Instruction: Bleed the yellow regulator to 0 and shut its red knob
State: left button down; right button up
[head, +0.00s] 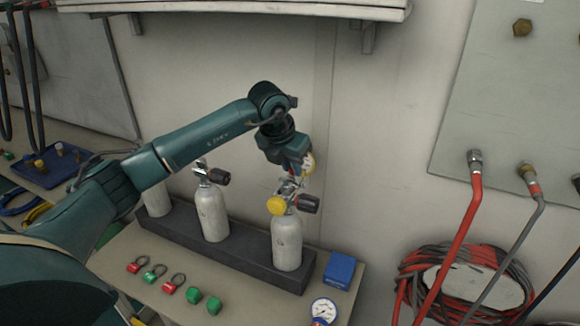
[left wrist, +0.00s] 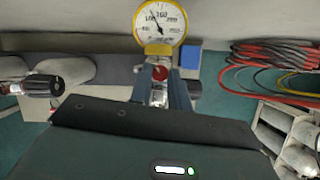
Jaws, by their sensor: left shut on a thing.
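The yellow regulator (head: 277,206) is at the valve of the right-hand grey cylinder (head: 287,243); whether it is seated there is hard to see. Its yellow-rimmed gauge (left wrist: 160,22) faces the left wrist camera, the needle pointing up and left, off the low end of the scale. The red knob (left wrist: 160,73) shows just below the gauge, between my fingertips. My left gripper (head: 291,177) reaches down over the valve and is shut on the regulator; the exact part gripped is partly hidden. A black valve handwheel (head: 308,204) sticks out to the right. My right gripper is out of view.
Two more cylinders (head: 212,213) stand to the left in the dark rack (head: 180,237). A blue box (head: 340,268) and a blue-rimmed gauge (head: 323,309) lie at the bench's right end. Green and red caps (head: 194,296) lie in front. Coiled hoses (head: 410,280) hang on the right.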

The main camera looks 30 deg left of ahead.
pick_arm(q)
jog(key=n+y+b, duration=0.1)
jog(key=n, duration=0.1)
jog(key=shift+d+n, duration=0.2)
jog(key=shift+n, duration=0.2)
jog(key=shift+w+n+y+b, duration=0.1)
jog(key=shift+n+y+b, duration=0.3)
jog(key=shift+n, duration=0.5)
jog(key=n, duration=0.2)
jog(key=n+y+b, duration=0.1)
jog(key=shift+d+n+g, duration=0.2)
jog(key=shift+n+g, duration=0.1)
jog(key=shift+n, duration=0.1)
jog(key=n+g+y, duration=0.1)
jog(key=n, duration=0.2)
jog(key=shift+w+b, duration=0.15)
jog(key=shift+b, duration=0.25)
jog(key=shift+d+n+g+y, duration=0.1)
jog(key=shift+n+g+y, duration=0.3)
jog(key=shift+n, duration=0.9)
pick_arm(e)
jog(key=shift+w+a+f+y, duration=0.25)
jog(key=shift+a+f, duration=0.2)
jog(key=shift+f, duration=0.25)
pick_arm(q)
jog(key=c, duration=1.3)
grip_release()
